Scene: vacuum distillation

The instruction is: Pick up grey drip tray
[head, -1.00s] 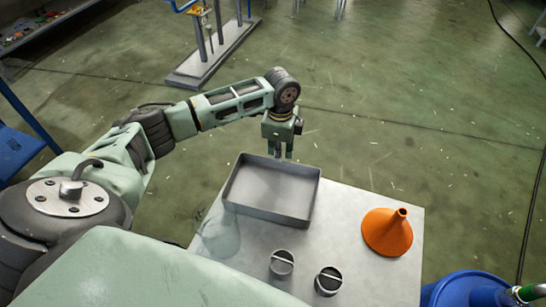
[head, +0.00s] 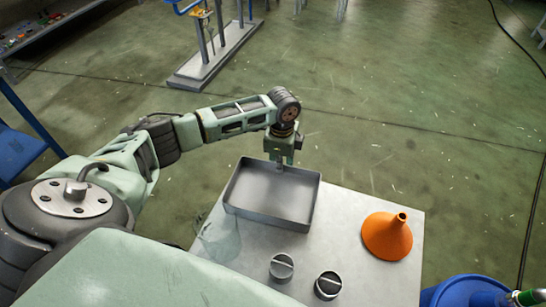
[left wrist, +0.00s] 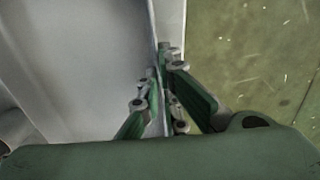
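The grey drip tray (head: 262,215) is a shallow rectangular tray lying flat at the far left of the metal tabletop. The tray's inside is empty. The fingertips are partly hidden behind the rim in the head view. My right gripper is not in view.
An orange funnel (head: 387,237) and two small round containers (head: 282,267) (head: 328,285) stand on the metal tabletop (head: 350,225). A clear glass vessel (head: 220,240) is near the tray's front left. A blue drum (head: 470,290) is at lower right. Open floor lies beyond the table.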

